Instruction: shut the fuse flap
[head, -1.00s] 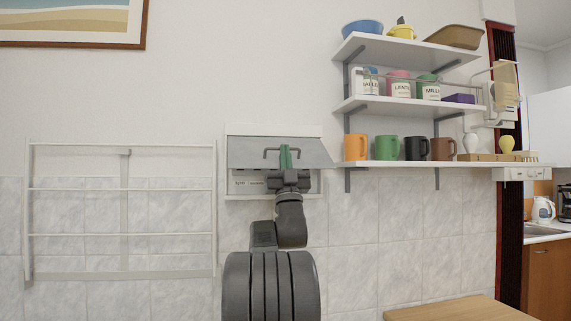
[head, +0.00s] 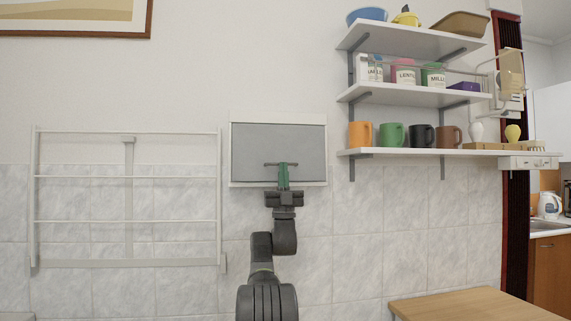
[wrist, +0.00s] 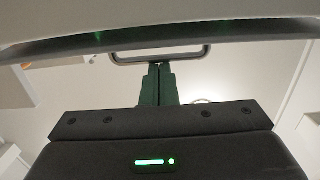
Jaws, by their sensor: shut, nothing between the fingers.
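The fuse flap (head: 278,150) is a flat grey panel on the white fuse box (head: 278,118) on the wall. In the head view it now lies flat, or nearly so, over the box front; a small gap cannot be ruled out. Its handle (head: 270,164), a dark bar, is at the lower edge; it also shows in the wrist view (wrist: 160,58). My gripper (head: 284,168), with green fingers, is shut and empty. Its fingertips (wrist: 158,68) are at the handle, in front of the flap's lower part; whether they touch it I cannot tell.
A white wall rack (head: 128,178) hangs to the left. Shelves (head: 450,152) with mugs, jars and bowls are to the right. A wooden tabletop (head: 470,308) is at the lower right. The tiled wall below the box is clear.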

